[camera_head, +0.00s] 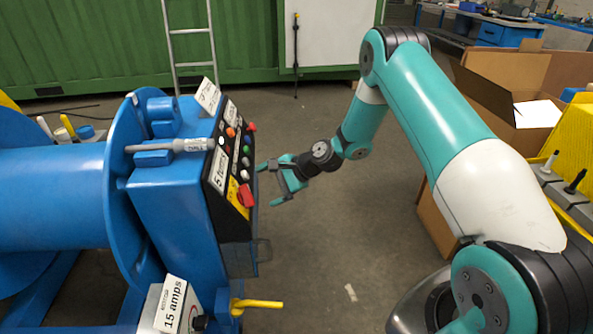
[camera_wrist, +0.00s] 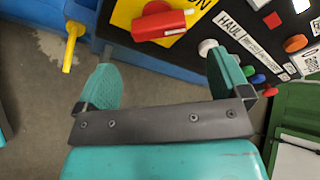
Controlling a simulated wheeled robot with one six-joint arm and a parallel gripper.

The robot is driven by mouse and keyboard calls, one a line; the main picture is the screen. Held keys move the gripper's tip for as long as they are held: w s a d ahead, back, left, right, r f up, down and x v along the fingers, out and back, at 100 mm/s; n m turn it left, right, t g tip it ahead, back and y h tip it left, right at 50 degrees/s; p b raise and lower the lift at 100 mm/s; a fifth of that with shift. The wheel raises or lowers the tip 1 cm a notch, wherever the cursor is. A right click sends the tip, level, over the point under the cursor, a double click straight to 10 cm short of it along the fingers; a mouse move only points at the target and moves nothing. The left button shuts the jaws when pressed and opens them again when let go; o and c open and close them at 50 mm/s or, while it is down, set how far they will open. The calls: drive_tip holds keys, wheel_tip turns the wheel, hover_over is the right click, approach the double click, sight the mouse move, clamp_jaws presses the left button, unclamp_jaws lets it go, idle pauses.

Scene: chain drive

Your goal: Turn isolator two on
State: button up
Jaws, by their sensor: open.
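A red rotary switch handle (camera_head: 246,196) sits on a yellow plate (camera_head: 235,193) at the lower end of the black control panel. In the wrist view the handle (camera_wrist: 160,25) lies almost level, and the yellow plate (camera_wrist: 127,12) carries part of the word "ON" at upper right. No "two" label is readable, so I cannot tell which isolator this is. My gripper (camera_head: 270,185) is open and empty, just right of the panel and apart from it. In the wrist view its fingers (camera_wrist: 163,75) are spread wide, with the handle beyond the gap between them.
Colored push buttons and a "HAUL" label (camera_wrist: 230,24) lie beside the switch. A yellow lever (camera_head: 258,304) sticks out below the panel, near a box labelled "15 amps" (camera_head: 172,305). A cardboard box (camera_head: 500,85) stands at right. Floor right of the panel is free.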

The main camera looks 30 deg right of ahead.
drive_tip(key=v, duration=1)
drive_tip(key=shift+s+r, duration=0.15)
drive_tip(key=shift+r, duration=0.1)
drive_tip(key=shift+d, duration=0.1)
drive_tip(key=s+a+r+n+g+h+p, duration=0.1)
drive_tip(key=s+a+r+n+g+p, duration=0.1)
drive_tip(key=s+a+r+n, duration=0.45)
drive_tip(key=s+a+r+n+g+h+p, duration=0.1)
drive_tip(key=s+a+r+n+g+p, duration=0.2)
drive_tip(key=a+r, duration=0.6)
drive_tip(key=s+r+n+h+p, duration=0.1)
drive_tip(key=s+r+n, duration=0.3)
drive_tip(key=s, duration=0.3)
drive_tip(key=s+r+n+h+p, duration=0.1)
drive_tip(key=s+r+n, duration=0.3)
drive_tip(key=s, duration=0.3)
drive_tip(key=s+a+r+n+g+h+p, duration=0.1)
drive_tip(key=s+r+n, duration=0.3)
drive_tip(key=s, duration=0.3)
